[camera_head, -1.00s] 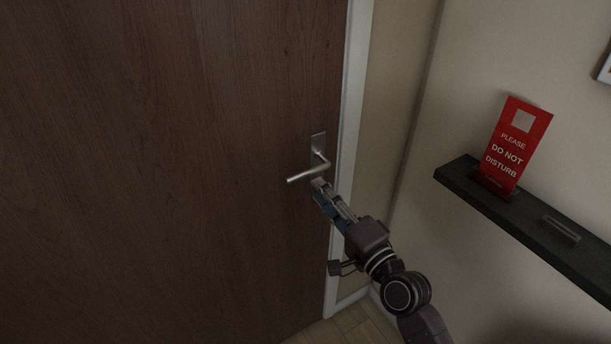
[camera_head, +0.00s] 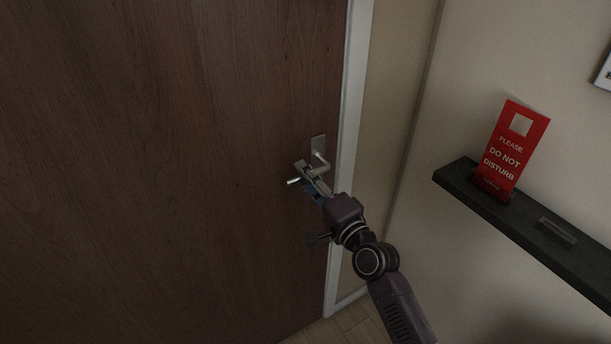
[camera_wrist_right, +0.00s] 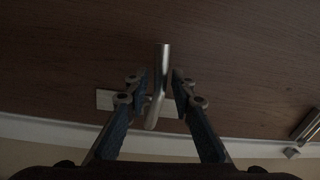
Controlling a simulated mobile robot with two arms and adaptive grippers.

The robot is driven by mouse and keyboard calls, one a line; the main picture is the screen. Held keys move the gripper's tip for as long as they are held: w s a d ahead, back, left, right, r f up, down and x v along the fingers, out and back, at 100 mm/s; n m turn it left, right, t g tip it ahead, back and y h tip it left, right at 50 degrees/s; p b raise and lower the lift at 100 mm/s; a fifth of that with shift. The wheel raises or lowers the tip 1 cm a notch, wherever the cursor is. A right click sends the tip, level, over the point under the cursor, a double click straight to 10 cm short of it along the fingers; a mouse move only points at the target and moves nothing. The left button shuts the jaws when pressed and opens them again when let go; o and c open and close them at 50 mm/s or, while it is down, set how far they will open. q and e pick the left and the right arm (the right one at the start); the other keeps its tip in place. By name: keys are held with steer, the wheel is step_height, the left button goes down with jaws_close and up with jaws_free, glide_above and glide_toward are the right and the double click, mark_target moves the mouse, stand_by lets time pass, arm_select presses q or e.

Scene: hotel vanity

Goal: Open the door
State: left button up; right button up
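The brown wooden door (camera_head: 170,170) fills the left of the head view and is shut in its white frame (camera_head: 349,120). A silver lever handle (camera_head: 319,167) on a small plate sits near the door's right edge. The handle (camera_wrist_right: 161,75) also shows in the right wrist view, between the two fingers. My right gripper (camera_head: 304,175) is at the lever and covers its middle part. In the right wrist view this gripper (camera_wrist_right: 160,85) is open, with a finger on each side of the lever and gaps between. My left gripper is not in view.
A dark wall shelf (camera_head: 520,222) juts out at the right, holding a red "Please do not disturb" sign (camera_head: 512,150). A strip of wooden floor (camera_head: 345,326) shows below. A metal part (camera_wrist_right: 305,126) shows at the right of the wrist view.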

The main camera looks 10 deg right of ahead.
mark_target(296, 172)
jaws_close()
steer(key=shift+f, duration=0.1)
steer(key=shift+d+f+n+b, duration=0.1)
steer(key=shift+f+n+b, duration=0.5)
steer(key=shift+n, duration=0.35)
steer(key=shift+d+f+n+b, duration=0.1)
steer(key=shift+f+n+b, duration=0.45)
steer(key=shift+n, duration=0.4)
steer(key=shift+w+d+f+n+y+b, duration=0.15)
steer(key=shift+f+n+y+b, duration=0.25)
steer(key=shift+n, duration=0.7)
steer(key=shift+w+d+f+n+b, duration=0.15)
steer(key=shift+f+n+b, duration=0.1)
steer(key=shift+n, duration=0.25)
steer(key=shift+s+d+f+n+b, duration=0.1)
steer(key=shift+f+n+b, duration=0.1)
steer(key=shift+n, duration=0.3)
